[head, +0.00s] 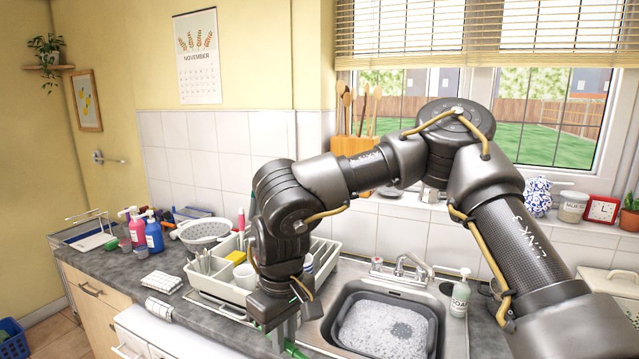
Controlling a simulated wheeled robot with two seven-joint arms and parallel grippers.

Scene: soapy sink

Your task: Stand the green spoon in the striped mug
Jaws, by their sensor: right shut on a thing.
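My right gripper (284,334) reaches down at the counter's front edge, left of the sink, and is shut on the green spoon (294,349). Only a short green piece of the spoon shows by the fingertips, near the bottom of the picture; the rest is hidden or out of view. A blue-and-white piece (308,264) shows in the dish rack just right of my wrist. It may be the striped mug, but my arm hides most of it and I cannot be sure. My left gripper is not in view.
A colander (203,233) and bottles stand at the left.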

